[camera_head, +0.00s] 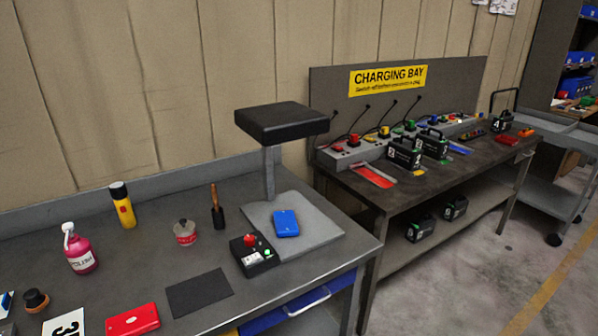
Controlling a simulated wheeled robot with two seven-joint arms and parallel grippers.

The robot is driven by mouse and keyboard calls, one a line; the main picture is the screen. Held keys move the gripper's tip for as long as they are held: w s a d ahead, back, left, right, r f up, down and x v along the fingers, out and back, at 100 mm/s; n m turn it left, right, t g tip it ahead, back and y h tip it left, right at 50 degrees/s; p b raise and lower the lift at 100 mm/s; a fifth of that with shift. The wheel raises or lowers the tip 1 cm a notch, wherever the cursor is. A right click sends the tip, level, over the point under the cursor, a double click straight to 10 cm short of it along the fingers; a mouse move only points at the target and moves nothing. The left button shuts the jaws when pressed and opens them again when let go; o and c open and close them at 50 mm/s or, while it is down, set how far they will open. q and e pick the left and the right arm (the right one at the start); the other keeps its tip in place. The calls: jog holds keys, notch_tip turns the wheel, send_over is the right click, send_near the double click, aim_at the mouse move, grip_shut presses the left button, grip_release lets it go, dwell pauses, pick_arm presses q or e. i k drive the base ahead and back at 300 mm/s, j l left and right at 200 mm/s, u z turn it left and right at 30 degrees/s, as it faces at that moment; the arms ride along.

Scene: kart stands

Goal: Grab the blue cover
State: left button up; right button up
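A small blue cover (286,223) lies flat on the grey base plate (322,228) of a stand on the near workbench. The stand's black padded head (282,121) hangs above and behind it on a grey post. A black control box (253,256) with a red button sits just left of the cover, on the plate's front left side. Another blue flat piece (459,148) lies on the charging bench, too small to identify. Neither of my grippers is in view.
The near bench (215,262) also holds a red flat cover (133,321), a black mat (200,293), a red tin (185,232), a brush (217,210), a yellow torch (123,206) and a pink polish bottle (80,250). The charging bench (385,187) with several black batteries stands right. Floor is clear.

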aim_at(285, 222)
jog(key=i+l+u, duration=0.45)
jog(key=i+l, duration=0.2)
jog(key=l, duration=0.2)
